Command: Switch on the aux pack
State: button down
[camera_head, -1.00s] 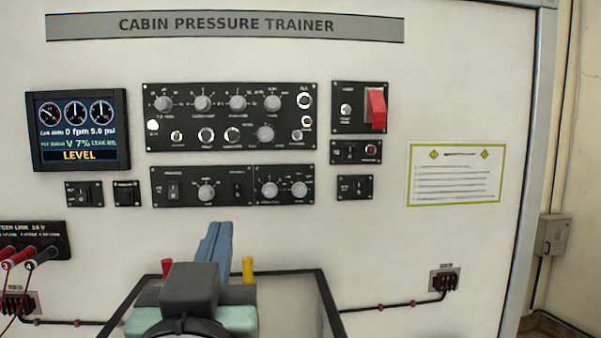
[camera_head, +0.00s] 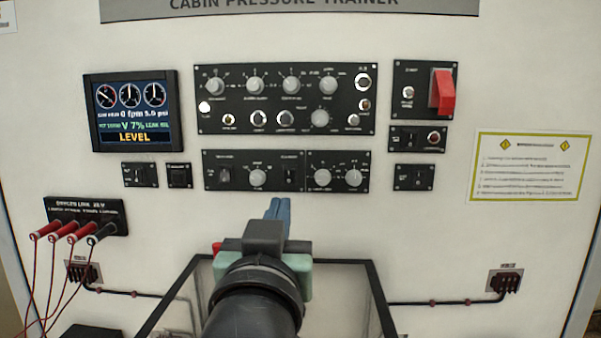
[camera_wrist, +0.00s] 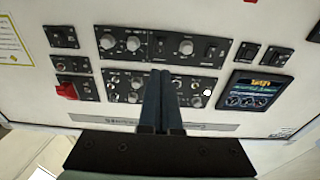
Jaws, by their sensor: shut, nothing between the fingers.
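The cabin pressure trainer has a wide lower black panel (camera_head: 270,190) with rocker switches and knobs. Small separate switch panels sit at lower left (camera_head: 139,175) and lower right (camera_head: 414,177). Labels are too small to read, so I cannot tell which switch is the aux pack. My gripper (camera_head: 277,205) is shut and empty, with its blue fingers just below the lower panel in the head view. In the wrist view, upside down, the shut fingers (camera_wrist: 163,75) point toward the panels and hide part of the upper knob panel (camera_wrist: 125,88).
A display (camera_head: 133,112) reading LEVEL is at left. A red guarded switch (camera_head: 441,92) is at upper right. Red and black plugs with cables (camera_head: 70,230) stick out at lower left. A dark-framed box (camera_head: 345,290) stands below the panels, behind my arm.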

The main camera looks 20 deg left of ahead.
aim_at(289, 171)
jog(key=p+x, duration=0.3)
jog(key=x, duration=0.5)
jog(key=shift+w+a+r, duration=0.1)
jog(key=shift+w+r, duration=0.1)
jog(key=shift+w, duration=0.15)
jog(key=shift+w+a+p, duration=0.2)
jog(key=shift+w+p, duration=0.3)
jog(key=shift+w, duration=0.2)
